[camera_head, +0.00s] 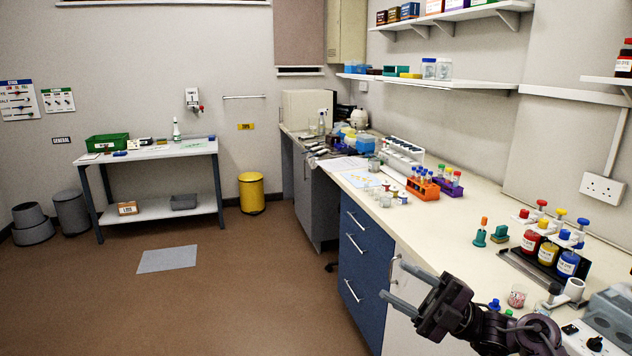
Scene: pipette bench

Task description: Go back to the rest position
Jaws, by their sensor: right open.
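My right gripper (391,278) reaches in from the lower right, dark with two pale grey fingers. The fingers are spread apart with nothing between them. They point left, in front of the bench's blue drawers and pale cabinet front, near the bench's front edge. My left gripper is not in view.
The long bench (455,240) runs along the right wall. Red, yellow and blue bottles (548,252) stand on a black rack near my right arm. A green-based pipette holder (480,238) and an orange tube rack (423,188) stand farther back. The brown floor (240,290) at left is mostly clear.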

